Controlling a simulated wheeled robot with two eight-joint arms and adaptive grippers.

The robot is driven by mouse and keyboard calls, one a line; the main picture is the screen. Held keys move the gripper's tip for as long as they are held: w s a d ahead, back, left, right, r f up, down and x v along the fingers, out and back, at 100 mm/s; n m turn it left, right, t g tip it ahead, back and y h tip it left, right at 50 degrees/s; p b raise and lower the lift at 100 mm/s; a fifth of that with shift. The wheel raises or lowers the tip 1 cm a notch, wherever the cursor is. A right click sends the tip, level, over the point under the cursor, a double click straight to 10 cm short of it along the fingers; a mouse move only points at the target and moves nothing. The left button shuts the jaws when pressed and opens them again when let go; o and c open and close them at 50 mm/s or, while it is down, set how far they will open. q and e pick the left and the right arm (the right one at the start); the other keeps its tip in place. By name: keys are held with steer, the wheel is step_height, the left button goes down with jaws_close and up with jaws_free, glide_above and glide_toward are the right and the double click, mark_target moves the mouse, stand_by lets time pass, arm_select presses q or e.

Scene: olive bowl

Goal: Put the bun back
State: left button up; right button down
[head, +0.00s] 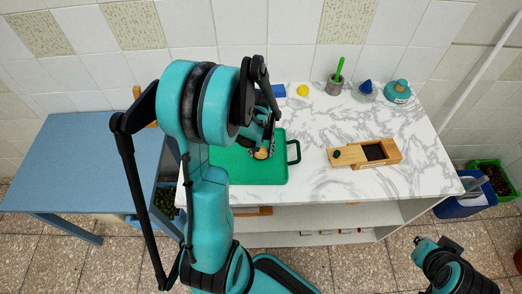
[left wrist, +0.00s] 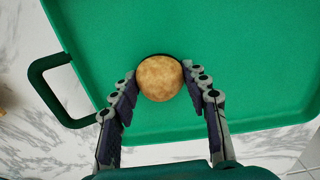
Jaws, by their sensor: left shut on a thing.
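A round, speckled brown bun (left wrist: 160,82) is between the fingertips of my left gripper (left wrist: 159,72) in the left wrist view. The gripper is shut on it. In the head view the bun (head: 262,153) shows small below my left gripper (head: 262,147), over the green tray (head: 265,174). The tray, with a dark green handle, fills most of the left wrist view (left wrist: 230,40). I cannot tell whether the bun touches the tray. My left arm hides part of the tray. My right arm shows at the lower right, but its fingers are not visible.
On the marble counter (head: 330,185) stand a wooden box (head: 393,152), a grey mortar with a green pestle (head: 334,88), a blue pointed item (head: 367,88), a teal jar (head: 398,92) and a yellow ball (head: 302,90). A blue table (head: 85,165) adjoins on the left.

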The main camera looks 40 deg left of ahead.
arm_select(q)
steer(key=o, duration=1)
steer(key=shift+f, duration=0.1)
step_height(320, 180, up, 11)
steer(key=p, duration=0.4)
steer(key=shift+s+d+r+m+t, duration=1)
steer(key=shift+d+r+m+t, duration=0.45)
steer(key=shift+d, duration=1.4)
steer(key=shift+s+d+r+m+t, duration=1.1)
steer(key=shift+d+r, duration=0.65)
steer(key=shift+d, duration=1.05)
steer(key=shift+s+d+r+m+t, duration=0.95)
steer(key=shift+d+r+m, duration=0.6)
steer(key=shift+d, duration=1.3)
steer(key=shift+w, duration=0.1)
